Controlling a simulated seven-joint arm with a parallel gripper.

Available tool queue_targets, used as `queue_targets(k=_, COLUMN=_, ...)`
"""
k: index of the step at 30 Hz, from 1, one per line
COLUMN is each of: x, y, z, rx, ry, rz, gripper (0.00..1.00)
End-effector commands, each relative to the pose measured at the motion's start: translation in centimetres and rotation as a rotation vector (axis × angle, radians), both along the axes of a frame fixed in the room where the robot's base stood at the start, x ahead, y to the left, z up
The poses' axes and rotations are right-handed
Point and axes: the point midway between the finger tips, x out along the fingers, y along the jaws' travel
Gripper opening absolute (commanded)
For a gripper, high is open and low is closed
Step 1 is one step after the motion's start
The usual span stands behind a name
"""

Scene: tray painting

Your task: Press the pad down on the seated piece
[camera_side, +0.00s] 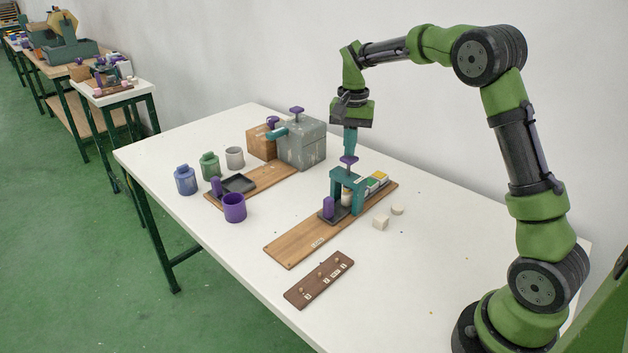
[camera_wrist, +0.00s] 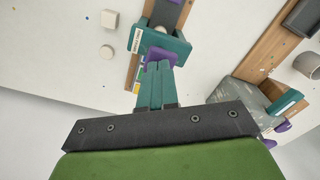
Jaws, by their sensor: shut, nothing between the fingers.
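A teal press frame (camera_side: 349,178) stands on a long wooden board (camera_side: 298,239). Its purple knob (camera_side: 348,160) sits on top, and it also shows in the wrist view (camera_wrist: 160,55). A pale rounded piece (camera_side: 346,198) shows under the frame, on a dark tray (camera_side: 336,217) with a purple handle (camera_side: 327,206). The pad's underside and its gap to the piece are hidden. My gripper (camera_side: 350,152) points straight down, right above the purple knob. Its fingers (camera_wrist: 159,68) are together and empty. I cannot tell whether the tips touch the knob.
Coloured blocks (camera_side: 376,181) sit on the board right of the frame. Two pale blocks (camera_side: 381,222) lie loose on the table. A grey box (camera_side: 301,143), a purple cup (camera_side: 234,207) and jars (camera_side: 185,180) stand to the left. A dark peg board (camera_side: 319,279) lies in front.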

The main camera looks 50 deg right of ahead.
Motion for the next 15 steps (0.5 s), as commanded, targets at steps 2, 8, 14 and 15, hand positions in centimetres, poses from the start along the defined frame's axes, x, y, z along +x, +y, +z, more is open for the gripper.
queue_targets(k=2, x=0.0, y=0.0, z=-0.3, rx=-0.001, ry=0.001, rz=0.0, gripper=0.0)
queue_targets(k=8, x=0.0, y=0.0, z=-0.9, rx=0.0, ry=0.002, rz=0.0, gripper=0.0)
queue_targets(k=14, x=0.0, y=0.0, z=-1.5, rx=0.0, ry=0.002, rz=-0.001, gripper=0.0)
queue_targets(k=15, x=0.0, y=0.0, z=-1.7, rx=0.001, ry=0.003, rz=-0.001, gripper=0.0)
